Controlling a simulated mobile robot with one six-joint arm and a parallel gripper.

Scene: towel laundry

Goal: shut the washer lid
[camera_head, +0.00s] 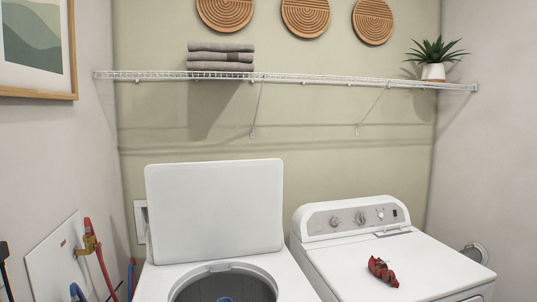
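The white washer lid (215,208) stands raised, close to upright, at the back of the washer (285,275) in the lower middle of the head view. Below it the round drum opening (222,288) is uncovered and partly cut off by the bottom edge. A small blue part shows inside the drum. The lid hides the back of the washer behind it. My gripper is not in view.
A white dryer (350,266) stands to the right, with a dark red crumpled item (381,271) on top. A wire shelf (300,79) above holds folded grey towels (221,56) and a potted plant (434,61). Hoses (104,265) hang at left.

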